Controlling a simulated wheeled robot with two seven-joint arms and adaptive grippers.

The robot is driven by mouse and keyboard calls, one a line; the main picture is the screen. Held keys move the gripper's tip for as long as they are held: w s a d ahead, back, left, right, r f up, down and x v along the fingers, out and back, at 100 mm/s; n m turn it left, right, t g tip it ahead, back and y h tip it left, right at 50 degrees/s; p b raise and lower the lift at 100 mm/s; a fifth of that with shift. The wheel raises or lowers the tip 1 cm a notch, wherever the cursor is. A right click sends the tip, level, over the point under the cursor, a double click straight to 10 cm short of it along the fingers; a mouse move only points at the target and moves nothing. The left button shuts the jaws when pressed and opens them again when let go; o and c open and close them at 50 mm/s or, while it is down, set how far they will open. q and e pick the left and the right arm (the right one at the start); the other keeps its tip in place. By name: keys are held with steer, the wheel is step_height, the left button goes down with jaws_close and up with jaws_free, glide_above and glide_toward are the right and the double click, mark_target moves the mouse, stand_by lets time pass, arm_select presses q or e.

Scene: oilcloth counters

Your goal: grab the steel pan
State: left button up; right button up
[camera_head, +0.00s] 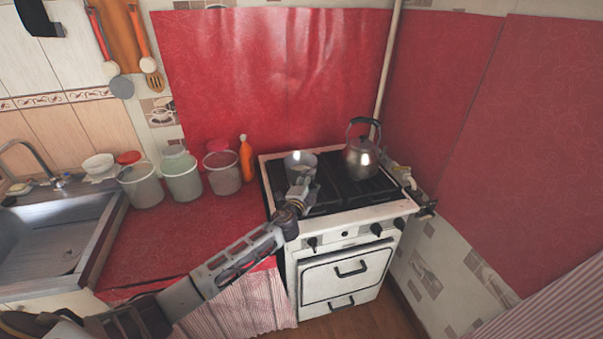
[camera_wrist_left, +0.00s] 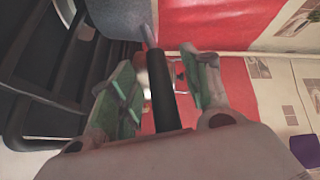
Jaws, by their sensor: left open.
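The steel pan (camera_head: 299,160) stands on the left part of the stove's black grate, with its open top facing up. My left gripper (camera_head: 300,187) is at the near side of the pan, partly hiding its lower front. In the left wrist view the grey pan wall (camera_wrist_left: 115,20) is at the top. Its black handle (camera_wrist_left: 163,92) runs between the two green-padded fingers of my left gripper (camera_wrist_left: 160,68). The fingers are open, one on each side of the handle, with a gap showing. My right gripper is not in view.
A kettle (camera_head: 361,157) stands on the grate to the right of the pan. An orange bottle (camera_head: 246,158) and several lidded containers stand on the red counter (camera_head: 185,228) to the left. A sink (camera_head: 50,240) is at the far left.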

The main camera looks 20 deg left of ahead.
arm_select(q)
steer(key=shift+w, duration=0.3)
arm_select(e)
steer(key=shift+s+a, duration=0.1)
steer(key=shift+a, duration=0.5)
arm_select(q)
jaws_close()
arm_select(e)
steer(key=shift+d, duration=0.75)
